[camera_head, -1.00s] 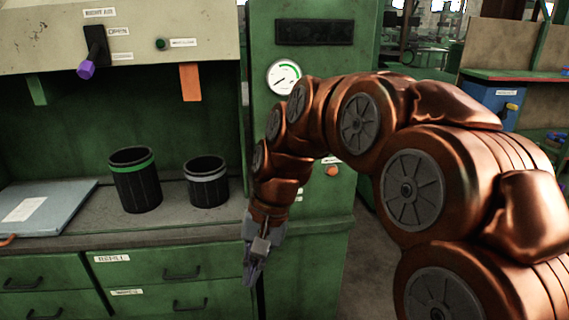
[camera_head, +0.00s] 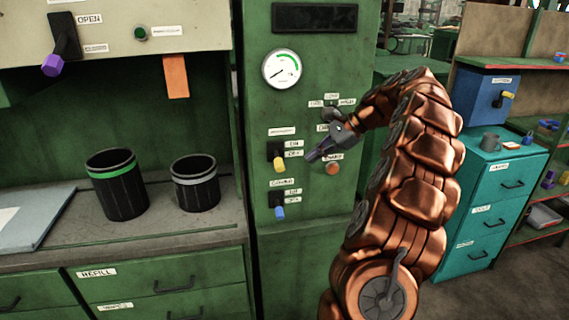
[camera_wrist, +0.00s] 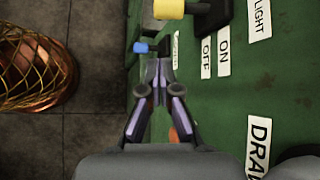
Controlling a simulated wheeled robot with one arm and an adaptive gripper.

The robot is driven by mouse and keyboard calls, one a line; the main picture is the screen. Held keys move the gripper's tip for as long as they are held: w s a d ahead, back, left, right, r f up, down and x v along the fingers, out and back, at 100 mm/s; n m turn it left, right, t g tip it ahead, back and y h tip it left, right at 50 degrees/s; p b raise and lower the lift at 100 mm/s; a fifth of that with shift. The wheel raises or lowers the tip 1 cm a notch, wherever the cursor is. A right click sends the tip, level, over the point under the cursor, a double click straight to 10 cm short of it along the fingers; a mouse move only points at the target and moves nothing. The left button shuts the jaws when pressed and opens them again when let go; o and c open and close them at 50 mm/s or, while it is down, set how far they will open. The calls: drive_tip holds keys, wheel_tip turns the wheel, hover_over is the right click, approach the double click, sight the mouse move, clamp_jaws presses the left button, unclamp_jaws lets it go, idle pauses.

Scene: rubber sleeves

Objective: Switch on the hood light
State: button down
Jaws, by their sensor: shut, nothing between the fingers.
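On the green cabinet panel, a black switch with a yellow-tipped lever (camera_head: 279,166) stands beside ON and OFF labels. Its yellow end hangs low, on the OFF side. In the wrist view the yellow tip (camera_wrist: 169,9) is at the top edge, near a label (camera_wrist: 259,18) reading LIGHT, cut off by the frame. My gripper (camera_head: 312,156) is shut and empty in front of the panel, just right of this switch and apart from it. In the wrist view my gripper (camera_wrist: 158,65) points towards the switches, its fingertips together below the yellow tip.
A blue-tipped switch (camera_head: 279,211) is below the yellow one. An orange button (camera_head: 332,168) is close under my gripper. A gauge (camera_head: 282,69) and a dial (camera_head: 330,103) are higher on the panel. Black cups (camera_head: 116,184) stand on the counter to the left.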

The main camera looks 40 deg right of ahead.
sight(278, 160)
drive_tip(key=shift+d+f+m, duration=0.15)
drive_tip(key=shift+d+m, duration=0.25)
drive_tip(key=shift+d, duration=0.85)
drive_tip(key=shift+w+a, duration=0.1)
drive_tip(key=p+x, duration=0.2)
drive_tip(key=x, duration=0.7)
drive_tip(key=shift+w+a, duration=0.1)
drive_tip(key=shift+w+a+p, duration=0.25)
drive_tip(key=shift+a+p, duration=0.1)
drive_tip(key=shift+p, duration=0.05)
drive_tip(key=shift+s+a+r+p, duration=0.1)
drive_tip(key=shift+a+r+p, duration=0.15)
drive_tip(key=shift+r, duration=0.3)
drive_tip(key=shift+s+a+r+p, duration=0.15)
drive_tip(key=shift+a+r, duration=0.15)
drive_tip(key=shift+r, duration=0.2)
drive_tip(key=shift+a+r, duration=0.35)
